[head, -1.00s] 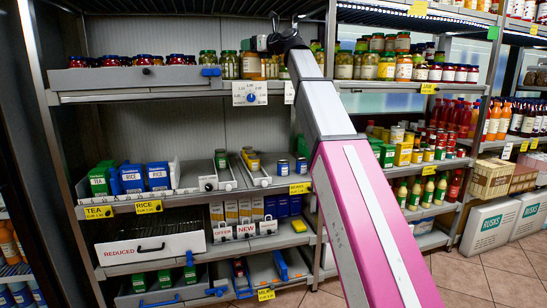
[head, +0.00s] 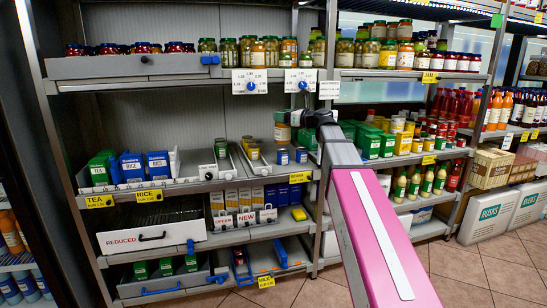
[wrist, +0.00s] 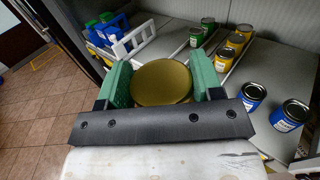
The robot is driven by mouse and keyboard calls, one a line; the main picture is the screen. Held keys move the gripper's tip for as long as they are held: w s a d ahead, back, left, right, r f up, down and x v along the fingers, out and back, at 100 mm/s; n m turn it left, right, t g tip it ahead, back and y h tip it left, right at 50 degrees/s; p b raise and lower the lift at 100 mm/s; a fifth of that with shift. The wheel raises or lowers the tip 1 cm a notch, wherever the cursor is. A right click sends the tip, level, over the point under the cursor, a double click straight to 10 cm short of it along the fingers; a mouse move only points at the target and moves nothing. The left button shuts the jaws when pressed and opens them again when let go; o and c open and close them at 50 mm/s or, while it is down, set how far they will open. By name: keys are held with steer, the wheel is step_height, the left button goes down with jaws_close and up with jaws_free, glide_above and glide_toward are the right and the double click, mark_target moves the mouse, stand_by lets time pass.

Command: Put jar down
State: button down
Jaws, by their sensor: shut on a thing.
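The jar (head: 282,133) is in my gripper (head: 297,118), in front of the middle shelf in the head view. It looks upright, with an amber body and a pale label. In the wrist view its round gold lid (wrist: 162,82) sits between the green pads of my gripper (wrist: 162,92), which is shut on it. The jar's lower part and base are hidden in the wrist view. In the head view the jar is above the level of the cans on the middle shelf (head: 200,186); I see no contact with the shelf.
Two blue cans (wrist: 289,115) stand to the right of the jar. Yellow cans (wrist: 233,46) and green cans (wrist: 197,36) stand in divided lanes behind. Blue rice boxes (head: 158,165) are left. Bare shelf shows around the blue cans. Jars (head: 258,50) line the upper shelf.

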steer(key=s+d+f, duration=0.5)
steer(key=s+f, duration=0.1)
steer(key=f, duration=0.4)
steer(key=s+d+f, duration=0.5)
steer(key=f, duration=0.6)
steer(key=s+d+f, duration=0.5)
steer(key=s+f, duration=0.1)
steer(key=f, duration=0.4)
steer(key=shift+s+f+m+t, duration=0.2)
steer(key=shift+s+m+t, duration=0.1)
steer(key=shift+s+t, duration=0.1)
